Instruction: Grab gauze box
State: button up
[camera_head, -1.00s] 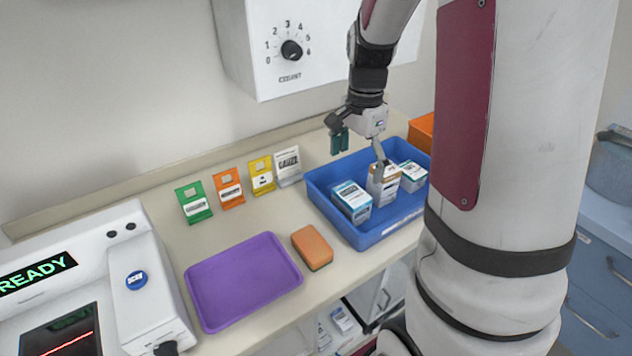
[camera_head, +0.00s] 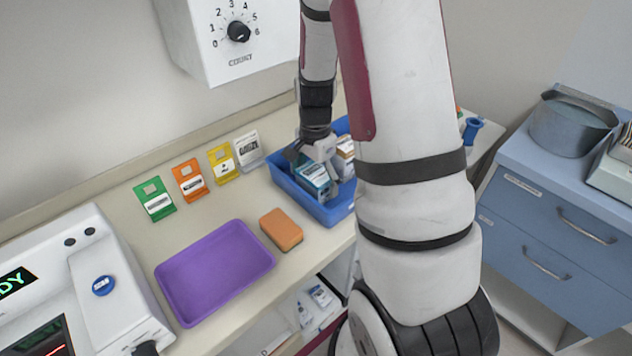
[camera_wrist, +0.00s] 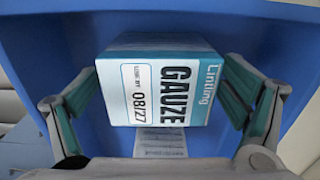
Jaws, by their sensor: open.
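The gauze box (camera_wrist: 160,85) is white and teal, labelled "GAUZE" with a date of 08/27. In the wrist view it sits between my gripper's two open fingers (camera_wrist: 158,104), with a gap showing on each side. In the head view the gauze box (camera_head: 314,181) lies in the left part of the blue bin (camera_head: 328,214). My gripper (camera_head: 303,158) is right over the box there, its fingers partly hidden. The blue bin also fills the background in the wrist view (camera_wrist: 260,40).
Another box (camera_head: 345,148) stands in the bin close behind the gauze box. An orange sponge-like block (camera_head: 281,229) and a purple tray (camera_head: 214,272) lie left of the bin. Coloured label cards (camera_head: 222,163) stand along the wall. A scanner (camera_head: 105,285) is at the left.

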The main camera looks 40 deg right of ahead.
notch_tip(320, 180, down, 2)
jog(key=c, duration=1.3)
jog(key=shift+o, duration=0.2)
